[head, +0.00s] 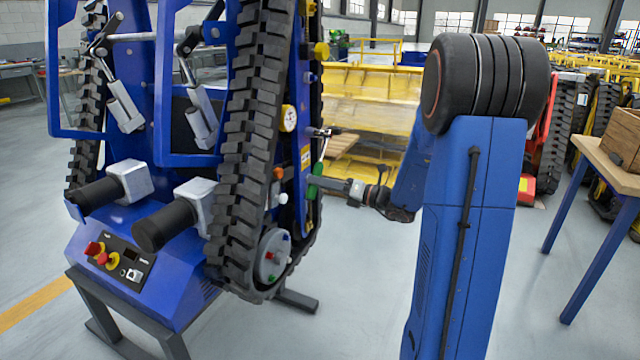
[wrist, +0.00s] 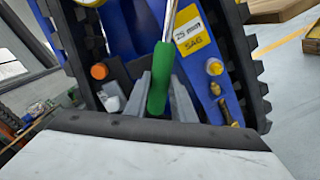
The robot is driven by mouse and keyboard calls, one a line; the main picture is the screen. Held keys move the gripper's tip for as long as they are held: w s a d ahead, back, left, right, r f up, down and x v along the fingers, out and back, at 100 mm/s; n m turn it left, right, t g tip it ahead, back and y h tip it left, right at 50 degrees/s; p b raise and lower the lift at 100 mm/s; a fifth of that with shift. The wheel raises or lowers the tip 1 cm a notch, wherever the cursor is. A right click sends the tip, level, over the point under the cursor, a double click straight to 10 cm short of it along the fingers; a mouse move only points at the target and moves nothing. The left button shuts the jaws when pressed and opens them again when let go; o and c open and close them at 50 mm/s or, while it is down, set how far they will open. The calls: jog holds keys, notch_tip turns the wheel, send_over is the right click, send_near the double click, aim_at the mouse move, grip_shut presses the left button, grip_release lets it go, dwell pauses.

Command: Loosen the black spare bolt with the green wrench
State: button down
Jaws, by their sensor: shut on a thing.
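The green wrench has a green handle (head: 318,168) and a bright metal shaft rising to a head beside the blue frame inside the track. In the wrist view, its handle (wrist: 159,80) stands nearly upright between the jaws, and the shaft runs out of the top edge. My gripper (head: 322,184) is shut on the green handle; its two grey jaws also show in the wrist view (wrist: 160,92). A small dark part lies at the wrench's head in the head view. I cannot tell whether it is the black spare bolt or whether the head sits around it.
The blue tracked carrier's black track (head: 255,130) stands close left of my gripper. An orange cap (wrist: 99,71) and yellow fittings (wrist: 215,67) sit near the handle. A wooden-topped table (head: 608,165) stands at the right. Grey floor between is clear.

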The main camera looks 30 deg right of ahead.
jog(key=shift+w+d+f+n, duration=0.4)
jog(key=shift+d+f+n, duration=0.1)
jog(key=shift+n, duration=0.1)
dwell(0.3)
jog(key=shift+w+d+f+n, duration=0.4)
jog(key=shift+d+n, duration=0.1)
jog(key=shift+n, duration=0.1)
jog(key=shift+w+d+f+n, duration=0.25)
jog(key=shift+w+d+n, duration=0.2)
jog(key=shift+d+n, duration=0.15)
jog(key=shift+w+d+f, duration=0.1)
dwell(0.4)
jog(key=shift+w+d+f+n, duration=0.15)
jog(key=shift+w+d+n, duration=0.25)
jog(key=shift+n, duration=0.2)
